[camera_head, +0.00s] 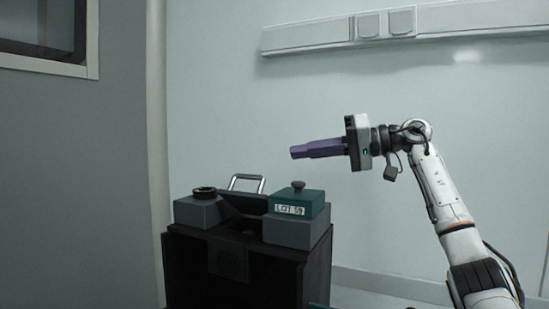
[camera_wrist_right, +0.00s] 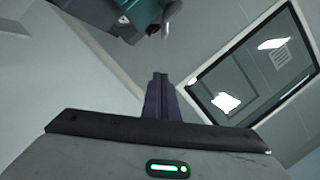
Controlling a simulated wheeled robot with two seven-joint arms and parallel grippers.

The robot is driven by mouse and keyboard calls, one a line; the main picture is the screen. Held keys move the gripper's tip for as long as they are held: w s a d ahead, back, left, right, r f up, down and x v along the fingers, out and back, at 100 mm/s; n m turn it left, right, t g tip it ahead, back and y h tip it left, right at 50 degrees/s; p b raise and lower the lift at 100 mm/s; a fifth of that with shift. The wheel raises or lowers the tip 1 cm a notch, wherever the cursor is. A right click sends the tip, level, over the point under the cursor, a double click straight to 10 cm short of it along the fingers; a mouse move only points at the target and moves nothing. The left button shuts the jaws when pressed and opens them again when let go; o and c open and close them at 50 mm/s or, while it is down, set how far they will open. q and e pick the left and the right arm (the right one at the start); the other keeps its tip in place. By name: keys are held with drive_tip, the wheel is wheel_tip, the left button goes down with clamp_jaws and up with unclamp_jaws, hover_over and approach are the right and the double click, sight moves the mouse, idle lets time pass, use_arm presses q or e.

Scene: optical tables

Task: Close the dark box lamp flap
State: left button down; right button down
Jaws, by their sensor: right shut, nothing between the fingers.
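The dark box (camera_head: 189,262) stands low in the middle of the head view. A dark flap (camera_head: 246,204) on its top, between two grey blocks, looks raised and tilted, so open. A pale metal bar handle (camera_head: 247,177) rises behind the flap's upper edge. My right gripper (camera_head: 293,153) is shut and empty, with its purple fingers pointing left, above and apart from the box. In the right wrist view its fingers (camera_wrist_right: 160,78) lie together. The flap's hinge and the box's inside are hidden. My left gripper is out of view.
A green box with a knob, labelled LOT 59 (camera_head: 309,202), sits on the right grey block (camera_head: 290,231). A black ring (camera_head: 204,191) sits on the left grey block (camera_head: 197,212). A grey wall or door panel (camera_head: 90,180) stands at left. Air around the gripper is clear.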

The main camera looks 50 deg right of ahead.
sight(256, 196)
drive_tip(key=w+a+f, duration=0.1)
drive_tip(key=w+a, duration=0.1)
drive_tip(key=w+a+f, duration=0.1)
drive_tip(key=w, duration=0.1)
drive_tip(key=w+a+f, duration=0.1)
drive_tip(key=w+a, duration=0.1)
drive_tip(key=w, duration=0.1)
drive_tip(key=shift+a+f, duration=0.1)
drive_tip(key=shift+a, duration=0.25)
drive_tip(key=shift+s+a+f, duration=0.15)
drive_tip(key=shift+a+f, duration=0.2)
drive_tip(key=shift+a, duration=0.2)
